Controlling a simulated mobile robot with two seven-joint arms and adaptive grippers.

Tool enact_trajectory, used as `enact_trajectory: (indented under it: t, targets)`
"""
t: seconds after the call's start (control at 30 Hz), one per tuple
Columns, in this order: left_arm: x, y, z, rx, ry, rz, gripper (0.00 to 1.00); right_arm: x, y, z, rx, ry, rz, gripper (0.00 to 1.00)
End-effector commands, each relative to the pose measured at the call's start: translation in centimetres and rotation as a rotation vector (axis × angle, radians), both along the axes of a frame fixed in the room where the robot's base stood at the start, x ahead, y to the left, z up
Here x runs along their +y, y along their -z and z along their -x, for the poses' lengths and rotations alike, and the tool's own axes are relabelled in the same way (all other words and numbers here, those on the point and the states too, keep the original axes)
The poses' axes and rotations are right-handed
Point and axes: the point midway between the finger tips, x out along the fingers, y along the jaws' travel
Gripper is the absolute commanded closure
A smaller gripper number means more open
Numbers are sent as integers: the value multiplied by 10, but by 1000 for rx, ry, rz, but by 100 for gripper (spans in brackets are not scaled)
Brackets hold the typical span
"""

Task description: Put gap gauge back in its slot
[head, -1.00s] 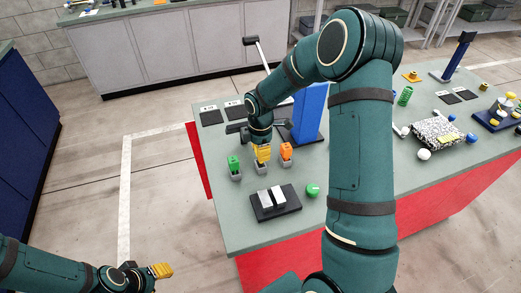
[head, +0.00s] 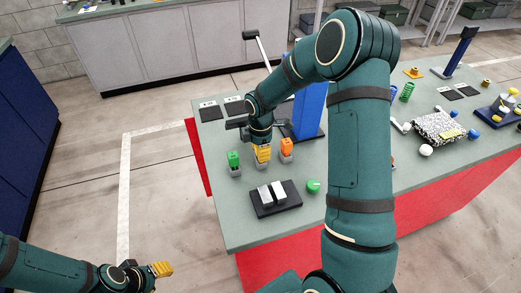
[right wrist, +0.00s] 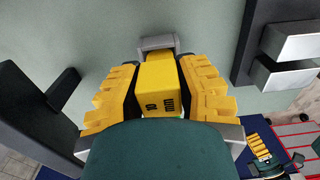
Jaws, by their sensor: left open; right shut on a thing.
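The gap gauge appears to be the yellow block (right wrist: 160,82) with dark markings in the right wrist view. My right gripper (head: 262,153) is shut on it, with yellow fingers (right wrist: 158,92) on both sides. A grey holder (right wrist: 157,43) lies right at the block's far end; the same holder (head: 262,168) shows below the fingers in the head view. I cannot tell how deep the block sits in it. My left gripper (head: 160,269) is open and empty, low at the left, away from the table.
A green block (head: 234,158) and an orange block (head: 286,147) stand in grey holders on either side. A black base with two pale blocks (head: 272,195) and a green round piece (head: 313,186) lie in front. A blue post (head: 308,112) stands close behind. The near-left table corner (head: 235,230) is clear.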

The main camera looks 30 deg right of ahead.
Motion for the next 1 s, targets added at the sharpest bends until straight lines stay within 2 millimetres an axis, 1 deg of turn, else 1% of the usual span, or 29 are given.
enact_trajectory:
  t: [0.57, 0.6, 0.67, 1.0]
  targets:
    - [0, 10, 0, 0, 0, 0, 53, 0, 13, 0, -1, 0, 0, 97]
    - [0, 9, 0, 0, 0, 0, 53, 0, 13, 0, -1, 0, 0, 59]
    - [0, 9, 0, 0, 0, 0, 53, 0, 13, 0, -1, 0, 0, 39]
    - [0, 9, 0, 0, 0, 0, 53, 0, 11, 0, -1, 0, 0, 39]
